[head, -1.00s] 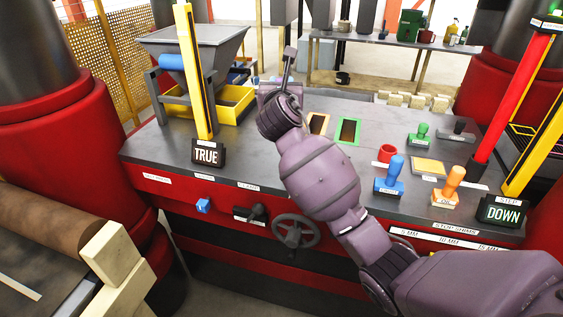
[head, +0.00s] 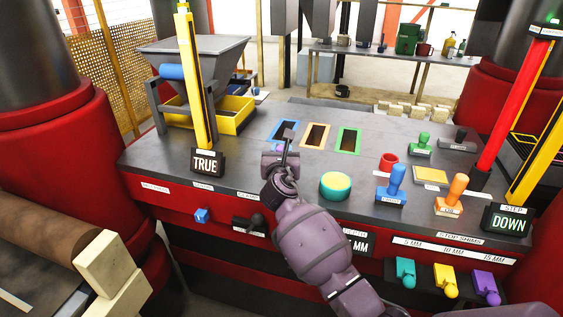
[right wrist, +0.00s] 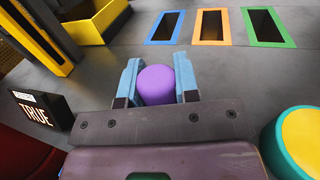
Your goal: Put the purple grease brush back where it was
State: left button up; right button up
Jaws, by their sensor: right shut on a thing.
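My right gripper (head: 279,149) is low over the grey bench top, just in front of the blue-framed slot. In the right wrist view its two light-blue fingers (right wrist: 156,82) are shut on the purple grease brush (right wrist: 157,86), of which only a rounded purple end shows. The rest of the brush is hidden by the gripper, and I cannot tell whether it touches the bench. Three framed slots lie beyond: blue (head: 285,131), orange (head: 315,136) and green (head: 348,141). My left gripper is not in view.
A yellow-topped teal button (head: 336,185) is right of my gripper. A yellow post with a TRUE sign (head: 207,162) stands left. Blue (head: 391,186) and orange (head: 452,193) stamps stand at the right. Teal, yellow and purple shims (head: 487,287) are on the front.

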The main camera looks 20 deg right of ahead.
jog(key=shift+f, duration=1.35)
jog(key=shift+f+b, duration=0.1)
jog(key=shift+b, duration=0.2)
jog(key=o, duration=0.9)
jog(key=shift+o, duration=0.2)
jog(key=v, duration=1.2)
jog(key=shift+p, duration=0.3)
